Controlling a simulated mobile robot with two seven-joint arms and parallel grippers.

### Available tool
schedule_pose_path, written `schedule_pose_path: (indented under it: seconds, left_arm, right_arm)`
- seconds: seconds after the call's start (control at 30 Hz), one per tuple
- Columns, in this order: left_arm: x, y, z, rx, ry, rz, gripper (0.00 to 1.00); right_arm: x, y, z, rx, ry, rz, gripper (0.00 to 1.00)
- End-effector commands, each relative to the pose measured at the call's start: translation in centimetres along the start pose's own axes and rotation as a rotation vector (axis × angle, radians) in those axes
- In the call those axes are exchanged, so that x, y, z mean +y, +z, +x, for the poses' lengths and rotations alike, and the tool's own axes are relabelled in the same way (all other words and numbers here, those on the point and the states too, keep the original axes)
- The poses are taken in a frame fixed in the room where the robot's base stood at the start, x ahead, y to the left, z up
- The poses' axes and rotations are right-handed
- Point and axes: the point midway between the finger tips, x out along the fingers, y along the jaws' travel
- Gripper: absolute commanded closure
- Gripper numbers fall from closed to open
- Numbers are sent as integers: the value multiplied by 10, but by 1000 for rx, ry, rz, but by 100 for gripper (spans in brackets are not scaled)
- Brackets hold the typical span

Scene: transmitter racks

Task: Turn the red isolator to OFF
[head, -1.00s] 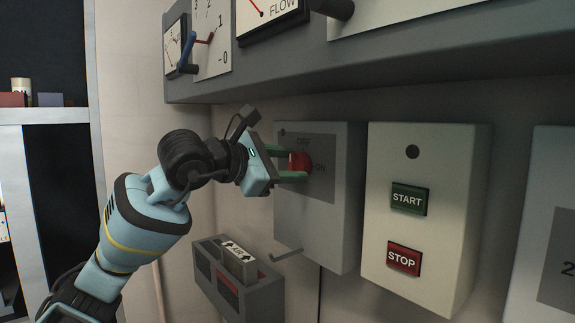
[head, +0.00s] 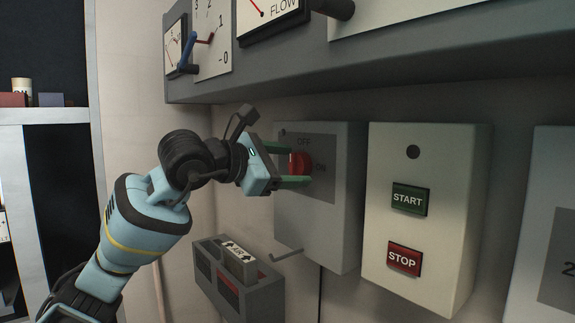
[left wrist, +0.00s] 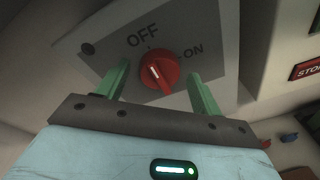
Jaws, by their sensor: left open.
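The red isolator knob (head: 300,163) sits on the grey box's front plate, with OFF printed above it and ON to its right. In the left wrist view the red knob (left wrist: 160,70) has a white mark on its ridge that points up-left, roughly toward the OFF label (left wrist: 143,36) and away from the ON label (left wrist: 193,50). My left gripper (head: 284,165) is open, its green fingers on either side of the knob. In the left wrist view my left gripper (left wrist: 160,88) shows a gap between each finger and the knob. My right gripper is not in view.
The grey isolator box (head: 345,215) stands beside a pale box (head: 415,230) with START and STOP buttons. A shelf-like panel with gauges (head: 370,65) overhangs above. A small grey box (head: 258,297) is mounted below my gripper.

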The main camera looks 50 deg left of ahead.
Motion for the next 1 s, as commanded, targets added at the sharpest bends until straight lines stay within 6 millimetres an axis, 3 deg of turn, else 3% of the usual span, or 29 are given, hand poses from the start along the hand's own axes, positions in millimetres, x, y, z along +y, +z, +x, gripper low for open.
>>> schedule_pose_path:
  seconds: [0.23,0.6,0.8,1.0]
  left_arm:
    - [0,-2,-7,2,0,1,34]
    - [-2,-3,-56,4,0,1,34]
    - [-1,-2,-73,2,0,0,34]
    - [0,0,-78,0,-1,0,34]
  right_arm:
    - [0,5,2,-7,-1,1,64]
    - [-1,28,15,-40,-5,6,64]
    - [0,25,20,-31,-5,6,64]
    - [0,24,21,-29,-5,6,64]
